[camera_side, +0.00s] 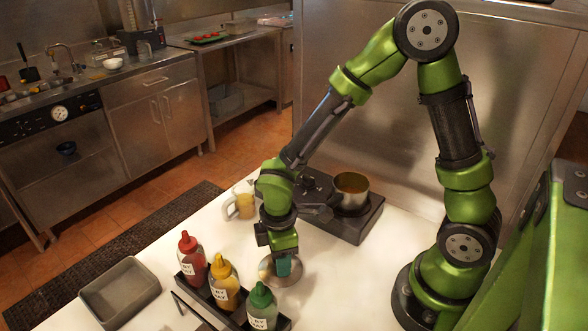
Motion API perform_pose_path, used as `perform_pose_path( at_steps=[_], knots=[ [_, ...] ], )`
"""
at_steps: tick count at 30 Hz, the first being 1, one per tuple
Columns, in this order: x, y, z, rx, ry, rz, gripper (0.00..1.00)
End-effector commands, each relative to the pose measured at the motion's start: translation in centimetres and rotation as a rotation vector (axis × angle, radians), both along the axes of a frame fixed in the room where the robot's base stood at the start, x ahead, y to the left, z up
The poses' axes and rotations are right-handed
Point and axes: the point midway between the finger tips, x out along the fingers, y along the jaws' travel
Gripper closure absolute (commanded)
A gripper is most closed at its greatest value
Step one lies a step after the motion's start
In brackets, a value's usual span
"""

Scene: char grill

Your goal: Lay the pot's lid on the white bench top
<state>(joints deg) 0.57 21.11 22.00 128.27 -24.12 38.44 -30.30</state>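The pot (351,192) stands on the dark hob at the back of the bench, uncovered, with yellowish contents showing. The round metal lid (293,278) is at the white bench top (345,285), between the bottles and the hob. It looks flat and level. Whether it rests on the surface or hangs just above it is hard to tell. My gripper (282,266) points down over the lid's middle, its teal fingertip part at the lid. The lid's knob is hidden behind it, so its grip cannot be made out.
A dark rack (207,297) with red, yellow and green-capped bottles stands just left of the lid. A grey tray (120,290) lies farther left. A jug (241,203) stands behind my gripper, near the hob (347,228). Bare bench lies right of the lid.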

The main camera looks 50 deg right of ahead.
Motion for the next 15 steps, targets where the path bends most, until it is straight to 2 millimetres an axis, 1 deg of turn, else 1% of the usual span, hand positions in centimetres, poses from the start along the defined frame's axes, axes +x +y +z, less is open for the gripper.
perform_pose_path(
  at_steps=[1, 3, 4, 11, 15],
  knots=[
    [0.00, -0.02, 0.01, 0.000, 0.000, 0.000, 0.53],
    [0.00, -0.03, 0.01, 0.000, 0.000, 0.000, 0.42],
    [0.00, -0.03, 0.02, 0.000, 0.000, 0.000, 0.41],
    [0.01, -0.02, 0.05, -0.001, -0.001, 0.001, 0.41],
    [0.11, -0.01, 0.87, 0.000, -0.005, 0.001, 0.41]
  ],
)
